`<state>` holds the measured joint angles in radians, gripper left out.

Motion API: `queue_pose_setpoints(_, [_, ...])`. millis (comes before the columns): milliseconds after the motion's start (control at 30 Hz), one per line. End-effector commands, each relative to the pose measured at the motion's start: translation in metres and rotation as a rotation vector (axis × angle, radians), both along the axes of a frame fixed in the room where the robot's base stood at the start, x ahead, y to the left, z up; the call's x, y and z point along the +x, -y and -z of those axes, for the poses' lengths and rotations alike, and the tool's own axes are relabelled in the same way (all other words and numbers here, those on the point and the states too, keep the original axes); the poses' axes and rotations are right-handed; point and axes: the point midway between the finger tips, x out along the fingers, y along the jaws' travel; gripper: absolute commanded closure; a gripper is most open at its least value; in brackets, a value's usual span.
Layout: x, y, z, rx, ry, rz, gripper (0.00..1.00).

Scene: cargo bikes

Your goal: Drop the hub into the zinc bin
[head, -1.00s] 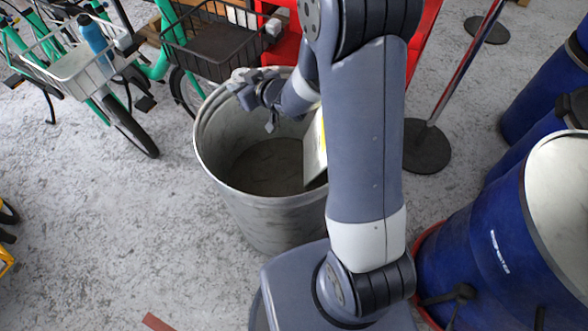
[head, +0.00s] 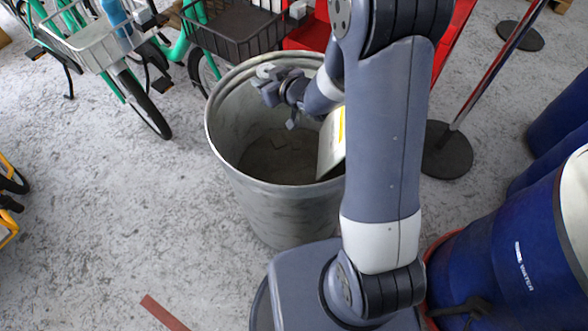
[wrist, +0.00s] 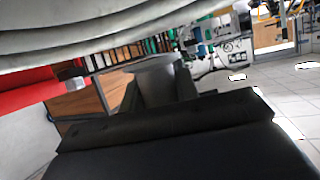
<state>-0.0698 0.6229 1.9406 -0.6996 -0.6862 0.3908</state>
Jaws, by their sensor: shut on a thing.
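The zinc bin (head: 262,212) is a wide, round grey metal bin standing on the floor left of my arm in the head view. My gripper (head: 268,84) is at the bin's mouth, near its back left rim. It is shut on a small light grey piece, which I take to be the hub (head: 265,70). In the wrist view the hub (wrist: 158,78) shows as a grey round body between the dark fingers, partly hidden by the gripper. A pale panel with a yellow stripe (head: 332,140) shows inside the bin on the right, partly behind my arm.
Green bikes with baskets (head: 240,45) stand behind and left of the bin. A red strip (head: 163,312) lies on the floor.

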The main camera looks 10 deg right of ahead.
Motion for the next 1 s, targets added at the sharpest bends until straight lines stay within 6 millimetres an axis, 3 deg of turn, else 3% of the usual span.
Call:
queue_pose_setpoints(100, [0.0, 0.0, -0.001, 0.001, 0.001, 0.0, 0.97])
queue_pose_setpoints(133, [0.0, 0.0, -0.001, 0.001, 0.001, 0.0, 0.68])
queue_pose_setpoints(400, [0.0, 0.0, -0.001, 0.001, 0.001, 0.0, 0.46])
queue_pose_setpoints(767, [-0.006, 0.004, -0.005, 0.0, 0.002, 0.002, 0.45])
queue_pose_setpoints(1000, [-0.041, 0.025, -0.023, 0.001, 0.002, 0.003, 0.45])
